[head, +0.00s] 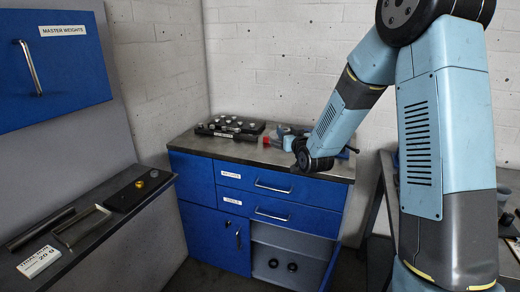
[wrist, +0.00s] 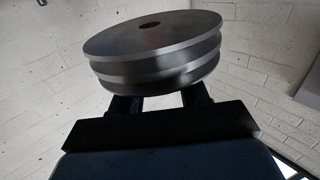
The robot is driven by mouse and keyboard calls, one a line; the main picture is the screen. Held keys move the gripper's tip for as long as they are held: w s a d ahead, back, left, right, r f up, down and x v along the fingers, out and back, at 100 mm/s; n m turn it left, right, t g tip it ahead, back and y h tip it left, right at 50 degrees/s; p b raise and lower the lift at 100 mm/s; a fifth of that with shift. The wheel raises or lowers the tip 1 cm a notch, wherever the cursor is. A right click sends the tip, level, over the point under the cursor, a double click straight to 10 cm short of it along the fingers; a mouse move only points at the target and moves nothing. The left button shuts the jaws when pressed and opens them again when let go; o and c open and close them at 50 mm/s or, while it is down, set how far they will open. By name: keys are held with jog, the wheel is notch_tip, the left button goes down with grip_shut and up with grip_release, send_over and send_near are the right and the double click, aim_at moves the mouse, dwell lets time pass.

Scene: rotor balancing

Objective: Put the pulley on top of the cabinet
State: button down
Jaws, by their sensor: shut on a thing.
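The pulley (wrist: 150,62) is a grey metal disc with a groove around its rim and a dark hole in its middle. In the wrist view my gripper (wrist: 158,100) is shut on it, with two dark fingers at its lower edge. In the head view my arm reaches over the right part of the blue floor cabinet (head: 205,206), and its end hides the gripper and pulley. The cabinet has a dark worktop (head: 240,153), drawers and an open lower bay. A blue wall cabinet (head: 70,85) labelled MASTER WEIGHTS hangs at upper left.
A black rack (head: 230,127) with several round pieces stands at the worktop's back left, with a red item (head: 266,141) beside it. The worktop's front left is bare. A narrow shelf (head: 88,229) at left holds a black plate, a frame and a white label block.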

jog(key=w+f, duration=0.2)
jog(key=w, duration=0.1)
jog(key=w+f, duration=0.3)
jog(key=w, duration=0.1)
jog(key=w+a+f, duration=0.1)
jog(key=w+f, duration=0.1)
jog(key=w, duration=0.2)
jog(key=shift+w+f, duration=0.15)
jog(key=shift+f, duration=0.25)
jog(key=shift+w+a+f, duration=0.1)
jog(key=shift+w+f, duration=0.65)
jog(key=shift+f, duration=1.55)
jog(key=c, duration=0.6)
grip_release()
jog(key=shift+s+f, duration=0.1)
jog(key=shift+o, duration=0.2)
